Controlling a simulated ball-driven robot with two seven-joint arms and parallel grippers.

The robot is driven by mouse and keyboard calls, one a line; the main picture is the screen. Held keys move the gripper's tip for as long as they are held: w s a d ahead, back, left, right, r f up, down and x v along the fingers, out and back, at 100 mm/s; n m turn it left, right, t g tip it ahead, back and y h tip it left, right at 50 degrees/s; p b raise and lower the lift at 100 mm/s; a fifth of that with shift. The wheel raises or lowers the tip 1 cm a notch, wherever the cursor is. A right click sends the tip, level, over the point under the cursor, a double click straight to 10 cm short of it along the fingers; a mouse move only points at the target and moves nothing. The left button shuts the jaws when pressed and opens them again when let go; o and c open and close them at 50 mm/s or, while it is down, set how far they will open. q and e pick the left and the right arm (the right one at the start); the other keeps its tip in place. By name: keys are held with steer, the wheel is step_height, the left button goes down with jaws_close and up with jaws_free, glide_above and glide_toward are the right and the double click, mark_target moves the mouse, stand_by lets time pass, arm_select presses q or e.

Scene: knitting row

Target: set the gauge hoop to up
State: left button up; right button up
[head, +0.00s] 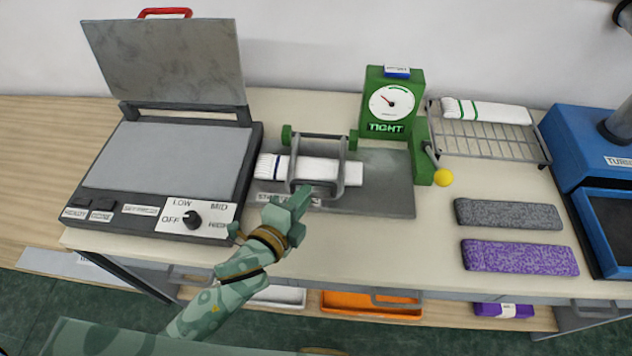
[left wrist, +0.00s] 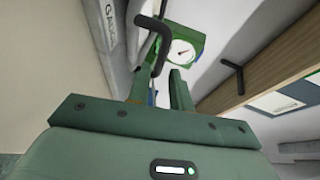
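The gauge hoop (head: 292,167) is a grey bar frame between two green posts at the back of a grey plate (head: 390,190). It lies lowered toward the front, over a white sock (head: 270,167) with a dark stripe. A green dial stand (head: 375,85) reading TIGHT is behind it; its dial also shows in the left wrist view (left wrist: 183,52). My left gripper (head: 302,198) is at the plate's front edge, close to the hoop's front bar. In the left wrist view my fingers (left wrist: 158,90) are apart, with a dark bent bar (left wrist: 152,38) by them; contact is unclear.
A press (head: 165,160) with a raised lid stands left. To the right are a wire rack (head: 490,148) with another sock, a yellow ball (head: 443,177), grey (head: 508,214) and purple (head: 520,257) knit pieces, and a blue machine (head: 585,150). The table's front middle is clear.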

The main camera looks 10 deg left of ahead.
mark_target(314, 185)
arm_select(q)
steer(key=b+x, duration=0.1)
steer(key=x, duration=0.4)
steer(key=shift+w+d+f, duration=0.15)
steer(key=shift+w+d, duration=0.05)
steer(key=shift+w, duration=0.15)
